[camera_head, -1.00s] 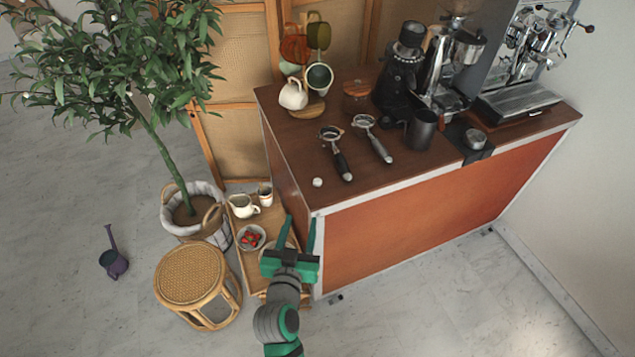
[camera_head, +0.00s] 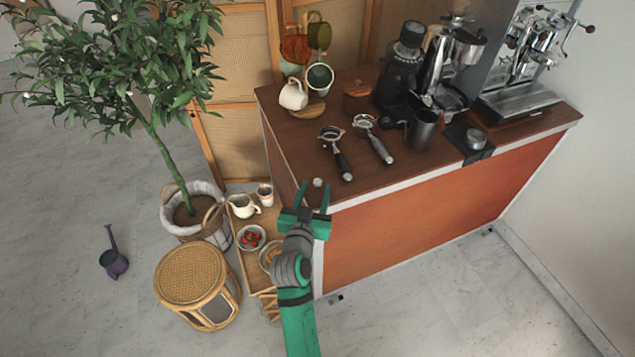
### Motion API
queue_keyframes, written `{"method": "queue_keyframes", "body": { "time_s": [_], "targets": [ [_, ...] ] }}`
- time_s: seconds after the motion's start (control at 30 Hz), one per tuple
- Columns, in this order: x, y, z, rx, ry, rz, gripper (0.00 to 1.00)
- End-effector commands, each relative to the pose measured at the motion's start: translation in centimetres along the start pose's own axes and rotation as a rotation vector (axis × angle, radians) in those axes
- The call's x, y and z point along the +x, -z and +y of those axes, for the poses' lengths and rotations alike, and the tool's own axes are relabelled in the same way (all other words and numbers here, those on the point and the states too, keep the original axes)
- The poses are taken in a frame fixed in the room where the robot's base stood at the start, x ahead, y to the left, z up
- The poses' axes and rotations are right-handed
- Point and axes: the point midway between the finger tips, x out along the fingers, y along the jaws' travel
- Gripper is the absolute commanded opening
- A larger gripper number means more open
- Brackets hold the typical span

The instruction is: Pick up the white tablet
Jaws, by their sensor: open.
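The white tablet (camera_head: 318,182) is a small round white piece lying on the brown counter top (camera_head: 370,176), near its front left corner. My gripper (camera_head: 314,186) is open, with its two green fingers pointing toward the back of the counter. In the picture the tablet shows between the fingertips. I cannot tell how high the fingers are above the counter. Nothing is held.
Two portafilters (camera_head: 338,158) (camera_head: 375,141) lie behind and right of the tablet. A mug tree (camera_head: 308,108) with cups, a black grinder (camera_head: 400,75) and a dark metal cup (camera_head: 421,130) stand farther back. A low shelf with a strawberry bowl (camera_head: 251,238) is left of the counter.

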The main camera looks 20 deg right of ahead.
Motion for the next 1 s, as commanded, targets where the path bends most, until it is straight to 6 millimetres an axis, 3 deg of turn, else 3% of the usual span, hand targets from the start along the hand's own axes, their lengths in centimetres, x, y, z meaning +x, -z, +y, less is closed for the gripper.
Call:
{"method": "queue_keyframes", "body": {
  "time_s": [0.17, 0.43, 0.6, 1.0],
  "targets": [
    [1.8, 0.0, -0.1, -0.001, 0.000, 0.000, 0.43],
    [1.9, -0.1, -0.1, -0.001, 0.001, 0.000, 0.43],
    [1.9, -0.1, -0.1, -0.001, 0.001, 0.000, 0.02],
    [1.9, -0.1, -0.1, -0.001, 0.001, 0.000, 0.00]
  ]
}}
